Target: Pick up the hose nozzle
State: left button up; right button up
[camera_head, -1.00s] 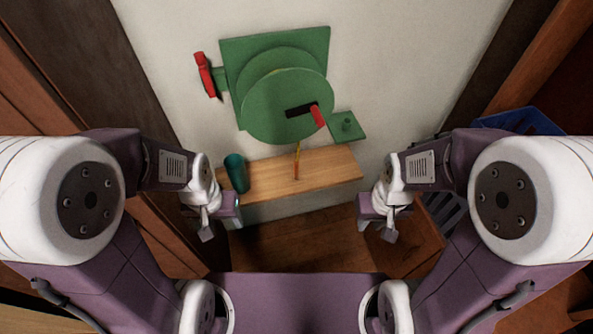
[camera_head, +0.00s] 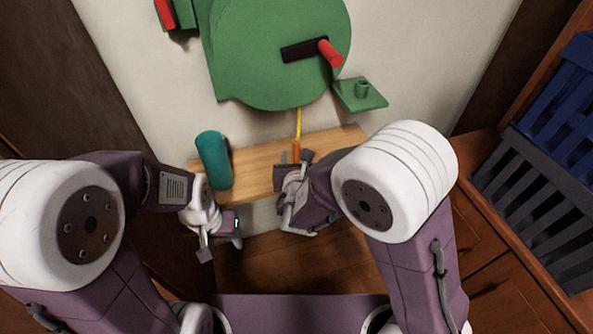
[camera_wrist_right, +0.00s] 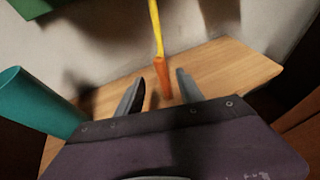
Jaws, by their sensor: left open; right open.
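The hose nozzle (camera_head: 296,152) is orange and hangs at the end of a yellow hose (camera_head: 298,122) below the green reel (camera_head: 285,75). In the right wrist view the nozzle (camera_wrist_right: 162,78) shows upright between and beyond the two fingertips. My right gripper (camera_head: 294,176) is open in front of the nozzle, with its lower part hidden behind the gripper in the head view. In the wrist view the open fingers (camera_wrist_right: 160,88) hold nothing. My left gripper (camera_head: 222,238) is open and empty, left of and below the wooden shelf.
A teal cup (camera_head: 214,160) stands on the left of the wooden shelf (camera_head: 255,165). A green bracket (camera_head: 361,95) with a peg is on the wall to the right of the reel. Blue (camera_head: 560,95) and grey (camera_head: 535,190) crates are at the far right.

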aim_at(295, 150)
jog(key=shift+s+a, duration=0.1)
jog(key=shift+a, duration=0.05)
jog(key=x, duration=0.3)
jog(key=shift+f+b, duration=0.15)
jog(key=shift+b, duration=0.2)
jog(key=x, duration=0.3)
jog(key=b+x, duration=0.1)
jog(key=x, duration=0.2)
jog(key=shift+w+d, duration=0.2)
jog(key=shift+w, duration=0.05)
jog(key=shift+r, duration=0.25)
grip_shut()
